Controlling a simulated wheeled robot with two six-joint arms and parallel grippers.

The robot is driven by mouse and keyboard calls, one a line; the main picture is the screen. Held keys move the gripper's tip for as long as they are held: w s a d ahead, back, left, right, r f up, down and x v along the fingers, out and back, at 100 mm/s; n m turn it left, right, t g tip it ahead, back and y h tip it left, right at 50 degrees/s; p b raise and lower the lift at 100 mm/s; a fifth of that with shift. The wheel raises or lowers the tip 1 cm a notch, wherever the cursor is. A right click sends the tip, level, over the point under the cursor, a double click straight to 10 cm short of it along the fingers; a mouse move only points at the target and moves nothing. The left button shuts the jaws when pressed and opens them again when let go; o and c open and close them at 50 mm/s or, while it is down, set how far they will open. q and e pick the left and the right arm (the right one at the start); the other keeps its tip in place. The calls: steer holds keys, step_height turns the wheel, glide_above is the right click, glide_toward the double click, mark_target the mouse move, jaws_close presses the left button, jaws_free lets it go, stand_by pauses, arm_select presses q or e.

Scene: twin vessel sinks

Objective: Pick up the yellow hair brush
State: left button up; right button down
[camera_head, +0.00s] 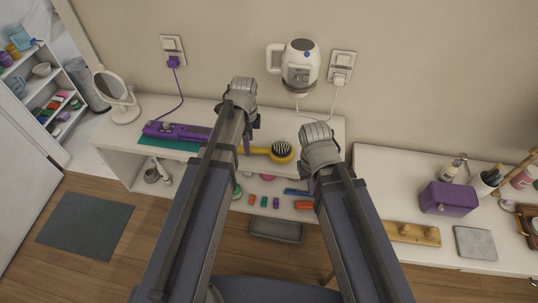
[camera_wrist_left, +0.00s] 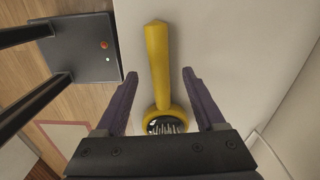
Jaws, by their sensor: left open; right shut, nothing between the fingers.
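The yellow hair brush (camera_head: 281,151) lies on the white shelf top, its round bristled head to the right and its handle running left behind my left arm. In the left wrist view the brush (camera_wrist_left: 157,65) lies between my two fingers, bristles up, handle pointing away past the fingertips. My left gripper (camera_head: 247,146) points down over the handle; its fingers (camera_wrist_left: 160,75) are open on either side of the brush, with a gap to each side. My right gripper (camera_head: 310,185) is shut and empty, in front of the shelf, right of the brush.
A purple device (camera_head: 177,131) on a green mat and a round mirror (camera_head: 112,90) stand left on the shelf. A purple box (camera_head: 448,198) stands on the right counter. Small coloured items lie on the lower shelf.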

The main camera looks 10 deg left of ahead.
arm_select(q)
step_height(320, 180, down, 3)
steer(key=shift+r+b, duration=0.1)
steer(key=shift+b, duration=0.8)
arm_select(e)
step_height(320, 180, down, 3)
steer(key=shift+r, duration=0.15)
arm_select(q)
steer(key=shift+r, duration=0.1)
steer(key=shift+c, duration=0.3)
jaws_close()
